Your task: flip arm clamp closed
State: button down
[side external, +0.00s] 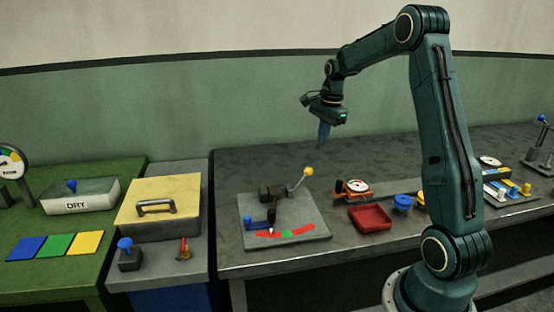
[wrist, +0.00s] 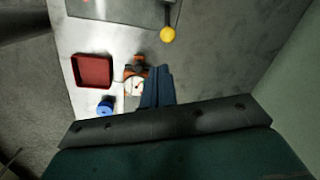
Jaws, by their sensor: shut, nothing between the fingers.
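The clamp (side external: 272,192) is a dark block on a grey base plate (side external: 310,222) with a red and green arc. Its arm rises at a slant toward the upper right and ends in a yellow knob (side external: 308,171). In the wrist view the yellow knob (wrist: 167,34) is near the top, beside the plate's edge; most of the clamp is out of frame. My gripper (side external: 324,134) points down, shut and empty, above the bench and behind the knob, clear of it. In the wrist view the blue fingers of my gripper (wrist: 157,88) are together and partly cover a dial device.
An orange device with a white dial (side external: 354,188), a red tray (side external: 370,218) and a blue spool (side external: 402,202) stand right of the clamp. A yellow-topped box (side external: 158,203) with a handle is on the left. The bench behind the clamp is clear.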

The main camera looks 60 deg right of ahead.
aim_at(304, 178)
jog(key=d+f+m, duration=0.2)
jog(key=d+f, duration=0.2)
jog(key=d, duration=0.1)
jog(key=shift+s+d+f+m, duration=0.2)
jog(key=shift+s+d+m, duration=0.05)
jog(key=shift+s+m, duration=0.15)
jog(key=shift+f, duration=0.1)
jog(key=f, duration=0.6)
jog(key=w+f, duration=0.1)
jog(key=f, duration=0.2)
jog(key=shift+a+f, duration=0.1)
jog(key=shift+f, duration=0.3)
jog(key=shift+w+a+r, duration=0.3)
jog(key=shift+w+a, duration=0.05)
jog(key=shift+a, duration=0.2)
jog(key=shift+w+a+r, duration=0.25)
jog(key=shift+w+a, duration=0.1)
jog(key=shift+a, duration=0.2)
jog(key=shift+w+a+r, duration=0.25)
jog(key=shift+w+a, duration=0.05)
jog(key=shift+a, duration=0.15)
jog(key=shift+w+r+g, duration=0.1)
jog(key=shift+g, duration=0.2)
